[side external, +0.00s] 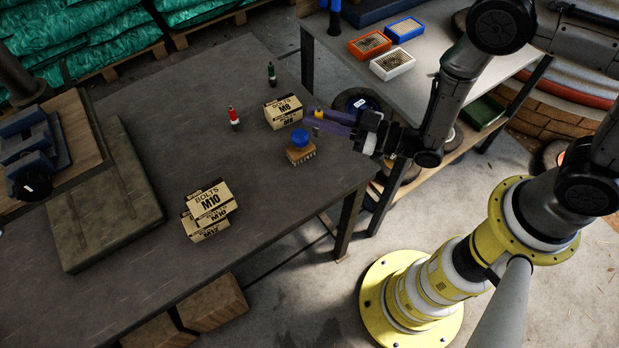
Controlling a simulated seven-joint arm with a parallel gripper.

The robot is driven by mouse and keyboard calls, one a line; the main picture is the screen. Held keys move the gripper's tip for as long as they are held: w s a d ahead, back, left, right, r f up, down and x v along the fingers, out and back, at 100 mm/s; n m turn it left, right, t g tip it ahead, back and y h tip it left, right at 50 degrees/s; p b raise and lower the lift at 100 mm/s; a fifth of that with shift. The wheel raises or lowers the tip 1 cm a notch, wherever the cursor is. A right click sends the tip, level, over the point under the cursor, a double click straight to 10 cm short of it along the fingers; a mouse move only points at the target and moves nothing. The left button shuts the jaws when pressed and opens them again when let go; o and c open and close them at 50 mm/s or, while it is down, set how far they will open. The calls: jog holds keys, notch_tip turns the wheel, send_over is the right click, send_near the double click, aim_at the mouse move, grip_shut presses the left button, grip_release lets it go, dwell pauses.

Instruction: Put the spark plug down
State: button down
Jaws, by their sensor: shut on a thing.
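My gripper (326,122) reaches in from the right over the right end of the dark workbench (150,285). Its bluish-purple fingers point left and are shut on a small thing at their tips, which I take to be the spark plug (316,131). Only a small greyish bit of it shows, and the fingers hide the rest. A yellow-ended piece (319,113) shows right by the fingertips; I cannot tell what it belongs to. I cannot tell whether the spark plug touches the benchtop.
A blue-knobbed brush (301,152) and an M8 bolt box (284,112) stand close to the fingertips. Red-topped (235,118) and green-topped (271,75) items stand farther back. The middle of the bench is clear.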

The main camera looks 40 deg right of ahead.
jog(key=s+a+f+n+g+y, duration=0.1)
jog(key=s+a+g+y, duration=0.1)
jog(key=a, duration=0.3)
jog(key=shift+s+f+n, duration=0.2)
jog(key=shift+s+n, duration=0.1)
jog(key=shift+s, duration=0.3)
jog(key=shift+d+f, duration=0.1)
jog(key=shift+f, duration=4.7)
jog(key=shift+f, duration=0.15)
jog(key=c, duration=0.8)
grip_release()
